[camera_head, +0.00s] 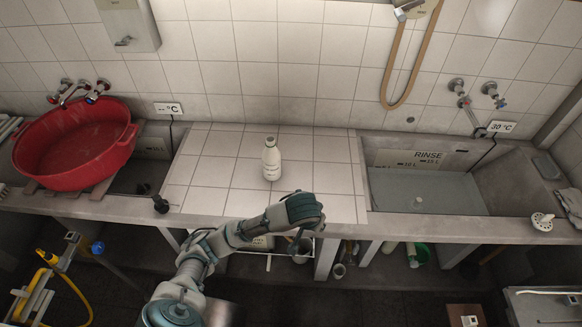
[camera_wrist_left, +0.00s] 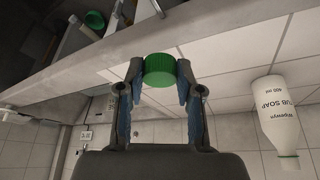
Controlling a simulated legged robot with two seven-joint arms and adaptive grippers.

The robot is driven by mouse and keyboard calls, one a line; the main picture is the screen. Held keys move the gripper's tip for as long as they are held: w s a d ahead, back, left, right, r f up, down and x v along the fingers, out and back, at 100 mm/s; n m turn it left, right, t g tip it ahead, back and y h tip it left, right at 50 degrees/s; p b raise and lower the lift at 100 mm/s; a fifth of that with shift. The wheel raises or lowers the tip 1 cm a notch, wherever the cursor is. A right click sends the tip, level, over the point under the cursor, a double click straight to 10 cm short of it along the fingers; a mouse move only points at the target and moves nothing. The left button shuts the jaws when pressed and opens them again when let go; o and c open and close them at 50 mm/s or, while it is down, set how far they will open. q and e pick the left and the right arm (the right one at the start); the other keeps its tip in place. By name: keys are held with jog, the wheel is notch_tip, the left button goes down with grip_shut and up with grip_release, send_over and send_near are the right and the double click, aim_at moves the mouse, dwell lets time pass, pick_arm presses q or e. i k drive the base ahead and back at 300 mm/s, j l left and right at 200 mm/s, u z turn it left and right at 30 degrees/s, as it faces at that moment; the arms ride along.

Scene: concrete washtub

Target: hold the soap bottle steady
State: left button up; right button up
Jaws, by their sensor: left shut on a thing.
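The soap bottle (camera_head: 271,160) is white and stands upright on the tiled middle counter. In the left wrist view the bottle (camera_wrist_left: 284,115) is at the right edge, with a "TUB SOAP" label and a thin green line at its neck. My left gripper (camera_head: 308,210) is at the counter's front edge, to the right of the bottle and nearer to me, apart from it. In the left wrist view the left gripper (camera_wrist_left: 165,80) is shut on a ribbed green cap (camera_wrist_left: 160,69). The cap is hard to make out in the head view. My right gripper is not in view.
A red basin (camera_head: 72,150) sits at the left. A sink marked "RINSE" (camera_head: 428,190) holds water at the right. A hose (camera_head: 397,65) hangs on the back wall. A small dark object (camera_head: 160,204) lies near the front edge. The tiles around the bottle are clear.

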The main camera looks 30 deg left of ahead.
aim_at(271, 155)
jog(key=i+l, duration=0.45)
jog(key=i+u, duration=0.1)
jog(key=u, duration=1.6)
